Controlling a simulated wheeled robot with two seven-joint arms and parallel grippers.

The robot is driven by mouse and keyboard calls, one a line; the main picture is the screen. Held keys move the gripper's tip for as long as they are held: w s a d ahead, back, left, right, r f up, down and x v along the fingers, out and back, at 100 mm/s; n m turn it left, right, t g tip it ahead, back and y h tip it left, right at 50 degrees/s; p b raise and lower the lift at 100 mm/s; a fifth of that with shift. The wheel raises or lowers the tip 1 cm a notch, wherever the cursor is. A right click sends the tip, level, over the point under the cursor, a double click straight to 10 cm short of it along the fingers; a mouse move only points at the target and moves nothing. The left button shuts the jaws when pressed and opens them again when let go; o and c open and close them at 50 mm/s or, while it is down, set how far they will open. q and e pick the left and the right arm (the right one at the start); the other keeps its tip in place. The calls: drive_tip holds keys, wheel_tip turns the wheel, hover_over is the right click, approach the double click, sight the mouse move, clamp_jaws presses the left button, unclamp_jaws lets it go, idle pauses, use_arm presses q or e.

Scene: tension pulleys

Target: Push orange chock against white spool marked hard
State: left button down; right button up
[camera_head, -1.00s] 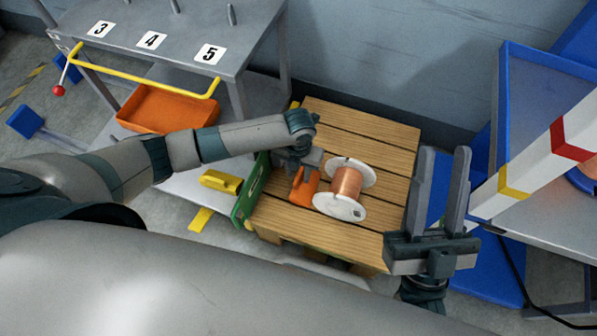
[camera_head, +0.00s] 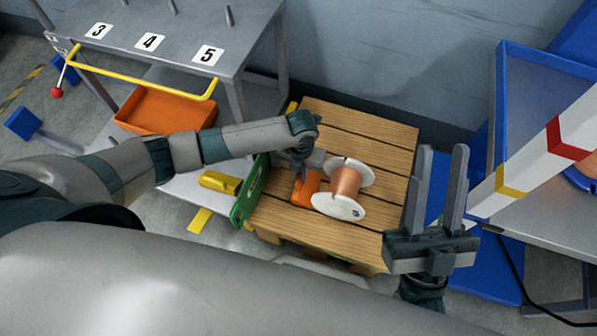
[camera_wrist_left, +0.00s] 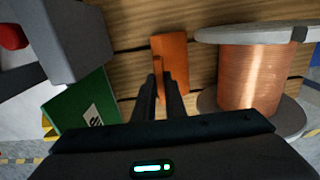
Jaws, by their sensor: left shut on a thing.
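The orange chock (camera_head: 307,187) sits on the wooden pallet (camera_head: 385,125), just left of a spool (camera_head: 346,183) with white flanges and copper-coloured wire. The spool lies on its side; a small dark mark shows on its near flange, too small to read. My left gripper (camera_head: 300,178) is shut on the chock from above. In the left wrist view the fingers (camera_wrist_left: 168,88) meet the chock's end (camera_wrist_left: 172,58), and the spool (camera_wrist_left: 250,75) is close on the right. I cannot tell whether chock and spool touch. My right gripper (camera_head: 441,155) is open and empty, right of the pallet.
A green board (camera_head: 249,192) stands along the pallet's left edge, with a yellow block (camera_head: 220,182) beyond it. A grey table (camera_head: 180,55) with an orange tray (camera_head: 160,110) is at the upper left. Blue-framed equipment (camera_head: 500,110) stands on the right.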

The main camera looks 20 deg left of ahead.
use_arm(q)
drive_tip(key=shift+s+d+p, duration=0.1)
drive_tip(key=shift+d+p, duration=0.4)
drive_tip(key=shift+d, duration=1.7)
drive_tip(key=c, duration=1.7)
unclamp_jaws()
drive_tip(key=shift+c, duration=0.2)
